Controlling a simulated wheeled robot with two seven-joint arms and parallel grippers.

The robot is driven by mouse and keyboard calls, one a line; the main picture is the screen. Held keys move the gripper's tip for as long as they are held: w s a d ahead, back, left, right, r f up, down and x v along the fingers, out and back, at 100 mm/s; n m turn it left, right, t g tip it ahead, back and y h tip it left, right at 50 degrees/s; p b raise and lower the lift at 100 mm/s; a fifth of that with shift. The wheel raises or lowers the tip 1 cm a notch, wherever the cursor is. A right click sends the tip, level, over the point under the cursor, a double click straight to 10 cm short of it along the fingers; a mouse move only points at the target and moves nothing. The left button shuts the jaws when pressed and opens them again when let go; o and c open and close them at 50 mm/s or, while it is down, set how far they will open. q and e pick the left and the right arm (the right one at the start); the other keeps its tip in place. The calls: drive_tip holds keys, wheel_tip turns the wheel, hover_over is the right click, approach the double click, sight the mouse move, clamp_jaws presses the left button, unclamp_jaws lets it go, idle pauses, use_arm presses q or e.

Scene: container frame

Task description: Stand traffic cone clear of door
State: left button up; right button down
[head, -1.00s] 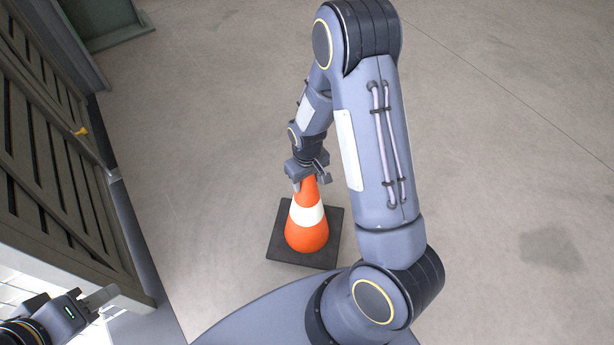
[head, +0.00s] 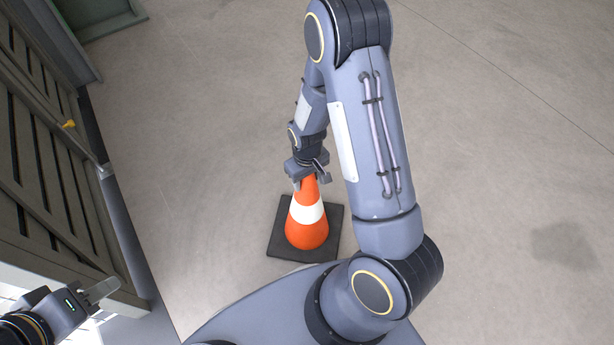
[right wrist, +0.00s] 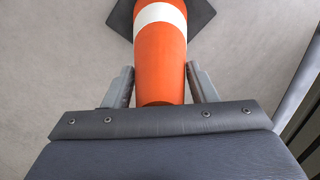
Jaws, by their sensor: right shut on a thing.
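The traffic cone (head: 306,228) is orange with a white band and a square black base. It is upright in the head view, right of the slatted door (head: 50,170), with bare floor between them. I cannot tell whether its base touches the floor. My right gripper (head: 309,179) is shut on the cone's top. In the right wrist view the cone (right wrist: 160,65) runs between the two fingers (right wrist: 161,88), its base at the far end. My left gripper (head: 98,294) is at the lower left, by the door's lower end, with its finger opening unclear.
A yellow piece (head: 69,124) shows on the slatted door. A green structure (head: 100,20) stands at the upper left. The concrete floor (head: 480,130) is clear to the right and beyond the cone, with a dark stain (head: 563,245) at the right.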

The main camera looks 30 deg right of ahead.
drive_tip(key=c, duration=0.6)
unclamp_jaws()
wheel_tip(320, 180, up, 12)
drive_tip(key=p, duration=0.5)
drive_tip(key=s+a+r+m+t+y, duration=0.1)
drive_tip(key=s+r+t, duration=0.1)
drive_tip(key=s+r, duration=0.3)
drive_tip(key=s+a+r+t+y, duration=0.1)
drive_tip(key=s+r, duration=0.5)
drive_tip(key=r, duration=0.3)
drive_tip(key=s+a+r+m+t+y, duration=0.1)
drive_tip(key=s+a+r+t, duration=0.1)
drive_tip(key=s+r, duration=0.4)
drive_tip(key=shift+r+m+t+y, duration=0.3)
drive_tip(key=shift+r+y, duration=0.1)
drive_tip(key=shift+r, duration=0.2)
